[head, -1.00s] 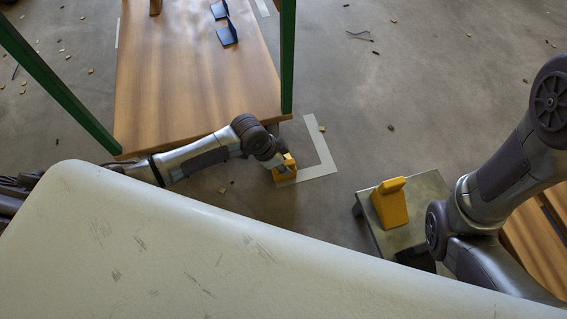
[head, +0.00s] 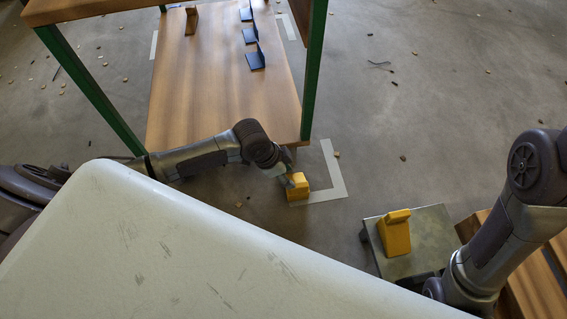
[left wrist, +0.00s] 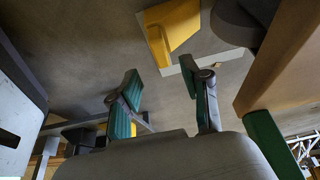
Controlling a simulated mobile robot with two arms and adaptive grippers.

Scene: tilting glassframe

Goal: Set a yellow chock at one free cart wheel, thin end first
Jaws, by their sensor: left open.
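A yellow chock (head: 298,189) is on the floor by the near right corner of the cart (head: 225,95), which has a wooden deck and green posts. It also shows in the left wrist view (left wrist: 177,28), close beside a dark rounded part (left wrist: 245,22) that looks like a cart wheel; I cannot tell if they touch. My left gripper (head: 284,178) is at the chock's left side. In the left wrist view its teal-padded fingers (left wrist: 162,98) are apart with nothing between them, and the chock lies beyond them. My right gripper is out of sight; only its arm shows.
A second yellow chock (head: 395,236) with a raised handle stands on a low grey stand (head: 435,235). White tape (head: 335,180) marks a floor corner by the cart. Dark blue brackets (head: 255,58) and a brown block (head: 192,20) are on the deck. The floor right of the cart is mostly open.

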